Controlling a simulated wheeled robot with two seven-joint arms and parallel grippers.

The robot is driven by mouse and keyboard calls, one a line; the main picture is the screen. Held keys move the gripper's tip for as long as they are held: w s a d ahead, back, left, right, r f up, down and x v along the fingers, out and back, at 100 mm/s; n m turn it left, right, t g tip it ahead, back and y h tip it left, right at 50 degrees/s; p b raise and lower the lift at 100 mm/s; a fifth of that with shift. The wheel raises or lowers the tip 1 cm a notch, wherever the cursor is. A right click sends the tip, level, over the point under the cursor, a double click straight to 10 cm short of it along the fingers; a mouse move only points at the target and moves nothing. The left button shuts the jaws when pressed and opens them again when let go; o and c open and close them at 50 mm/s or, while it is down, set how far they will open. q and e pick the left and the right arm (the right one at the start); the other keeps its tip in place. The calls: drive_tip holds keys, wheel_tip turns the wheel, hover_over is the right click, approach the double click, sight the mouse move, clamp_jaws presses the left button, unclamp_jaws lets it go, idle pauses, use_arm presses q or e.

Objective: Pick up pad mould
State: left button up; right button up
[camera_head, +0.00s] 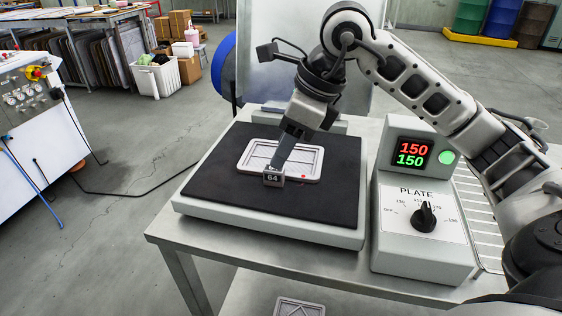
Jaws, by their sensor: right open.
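The pad mould (307,165) is a light grey, rectangular, shallow mould with raised lines. It lies flat on the black top of the heating plate (208,178). My right gripper (280,158) reaches down over the mould's left-middle part and hides some of it. The gripper is open; I cannot tell whether its fingertips touch the mould. A small grey block marked 64 (273,178) shows at the mould's front edge, by the fingertips. My left gripper is not in view.
A control box (421,255) with a dial and a display reading 150 over 150 stands right of the plate on the metal table (190,268). A raised grey panel (285,80) stands behind the plate. Another mould-like piece (299,307) lies below the table top.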

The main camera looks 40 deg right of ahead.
drive_tip(key=x, duration=0.5)
drive_tip(key=shift+d, duration=0.25)
clamp_jaws()
